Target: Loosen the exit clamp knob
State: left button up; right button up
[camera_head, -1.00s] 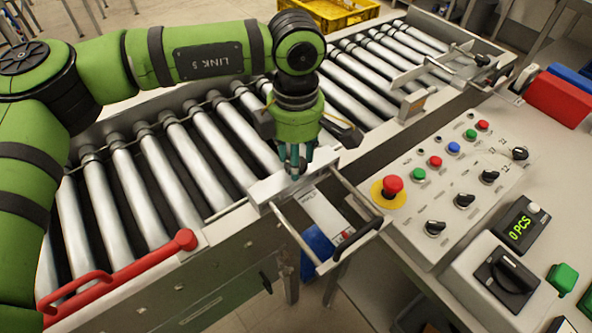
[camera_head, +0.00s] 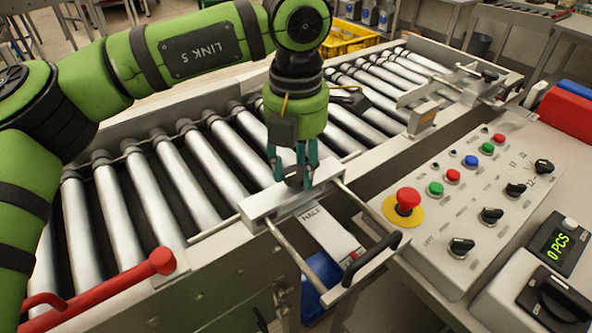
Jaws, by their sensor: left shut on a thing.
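My left gripper (camera_head: 293,175) points down over the near guide clamp, at the front edge of the roller conveyor. Its teal fingers are shut on a small black knob (camera_head: 294,181) on top of the clamp's pale metal block (camera_head: 258,208). The fingers partly hide the knob, so I cannot tell how it is turned. Two metal rods run from the block to a cross bar with a black handle (camera_head: 372,258). My right gripper is not in view.
A control panel (camera_head: 440,262) with a red emergency button (camera_head: 408,199) stands close on the right. A red lever (camera_head: 162,261) lies along the conveyor's front at left. A second guide clamp (camera_head: 487,76) sits at the far end. The rollers (camera_head: 178,185) carry nothing.

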aim_at(296, 173)
pick_arm(q)
jog(key=shift+s+f+n, duration=0.1)
jog(key=shift+f+n, duration=0.05)
jog(key=shift+n, duration=0.25)
jog(key=o, duration=1.1)
jog(key=shift+o, duration=0.2)
jog(key=shift+r, duration=0.35)
notch_tip(296, 173, up, 12)
jog(key=shift+f, duration=0.25)
jog(key=shift+r, duration=0.1)
